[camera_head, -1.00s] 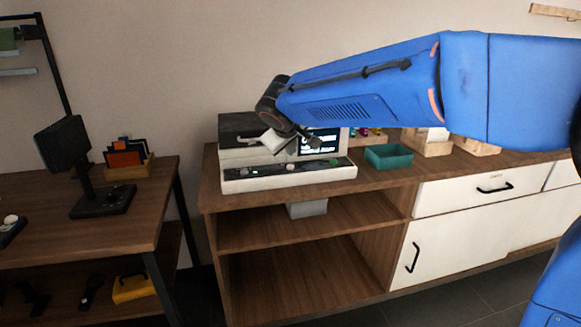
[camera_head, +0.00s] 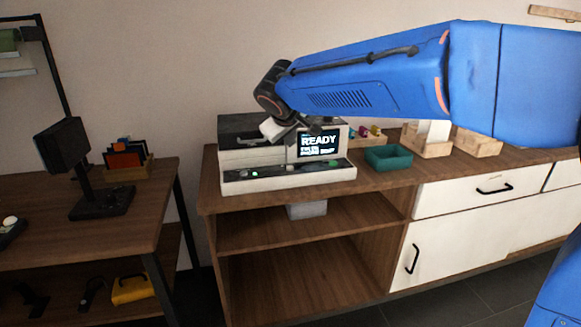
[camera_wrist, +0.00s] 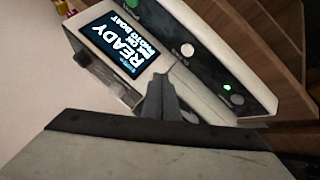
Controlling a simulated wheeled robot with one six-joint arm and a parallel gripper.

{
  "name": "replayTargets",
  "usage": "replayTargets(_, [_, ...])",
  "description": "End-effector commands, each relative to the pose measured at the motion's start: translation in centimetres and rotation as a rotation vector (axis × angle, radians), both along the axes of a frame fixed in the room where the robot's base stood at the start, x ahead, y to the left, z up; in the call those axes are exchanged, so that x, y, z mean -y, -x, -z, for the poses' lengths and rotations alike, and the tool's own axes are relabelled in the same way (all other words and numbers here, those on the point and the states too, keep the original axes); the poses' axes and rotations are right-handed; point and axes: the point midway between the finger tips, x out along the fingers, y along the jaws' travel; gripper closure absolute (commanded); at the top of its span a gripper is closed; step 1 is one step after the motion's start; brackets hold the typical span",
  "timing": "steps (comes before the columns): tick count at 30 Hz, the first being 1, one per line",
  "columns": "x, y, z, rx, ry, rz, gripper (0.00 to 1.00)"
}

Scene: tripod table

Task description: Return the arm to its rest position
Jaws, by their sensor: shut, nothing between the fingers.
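My blue arm (camera_head: 370,85) reaches in from the right in the head view, above the wooden cabinet. My gripper (camera_head: 285,130) hangs at its left end, in front of the upper part of a white machine (camera_head: 290,180). In the wrist view my gripper (camera_wrist: 172,85) is shut and empty, its dark fingers over the machine. The machine's screen (camera_head: 319,143) reads READY, and it also shows in the wrist view (camera_wrist: 122,45). A small green light (camera_wrist: 227,88) glows on its front panel. I cannot tell whether the fingers touch the machine.
A teal tray (camera_head: 388,163) and wooden holders (camera_head: 478,142) stand right of the machine on the cabinet top (camera_head: 372,183). A table (camera_head: 140,226) at left bears a dark stand (camera_head: 80,165) and an orange-and-black file holder (camera_head: 127,160). The cabinet shelves (camera_head: 300,280) look mostly empty.

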Motion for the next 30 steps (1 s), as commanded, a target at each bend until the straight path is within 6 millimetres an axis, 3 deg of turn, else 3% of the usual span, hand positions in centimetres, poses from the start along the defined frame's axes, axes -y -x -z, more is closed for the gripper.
replayTargets(5, [2.7,1.0,0.0,-0.017,-0.012,0.032,1.00])
replayTargets(11, [11.0,5.0,0.8,-0.078,-0.056,0.130,1.00])
replayTargets(15, [16.5,8.9,1.9,-0.126,-0.095,0.203,1.00])
replayTargets(21, [23.0,15.1,4.2,-0.190,-0.159,0.304,1.00])
replayTargets(30, [29.5,25.3,8.7,-0.272,-0.271,0.443,1.00])
